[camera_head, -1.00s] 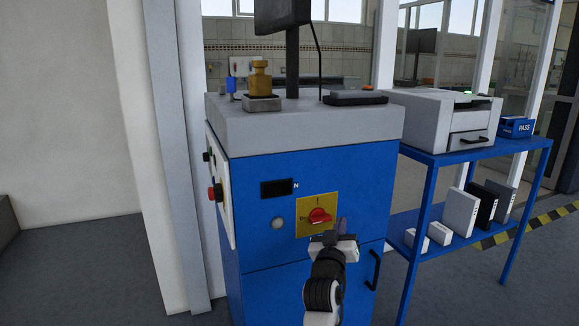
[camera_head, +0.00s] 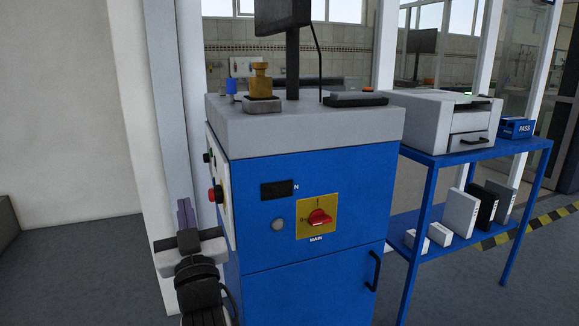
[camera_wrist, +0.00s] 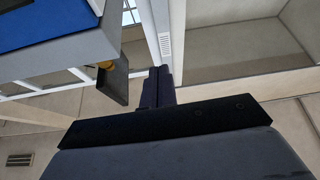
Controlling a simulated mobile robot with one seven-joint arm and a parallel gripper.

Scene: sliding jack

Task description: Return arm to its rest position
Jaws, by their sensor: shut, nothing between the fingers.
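My gripper (camera_head: 186,214) is at the lower left in the head view, beside the left side of the blue cabinet (camera_head: 270,230). Its dark fingers point up, are together and hold nothing. In the wrist view the closed fingers (camera_wrist: 158,87) point up past a white post toward the ceiling. The gripper is apart from the yellow switch plate with its red rotary knob (camera_head: 319,217), labelled MAIN, on the cabinet front.
A side panel with a red button (camera_head: 216,194) is close to my gripper. A brass weight (camera_head: 260,82) and a monitor (camera_head: 283,15) stand on the cabinet. A blue shelf (camera_head: 455,158) with a printer is at right. A white post and wall are at left.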

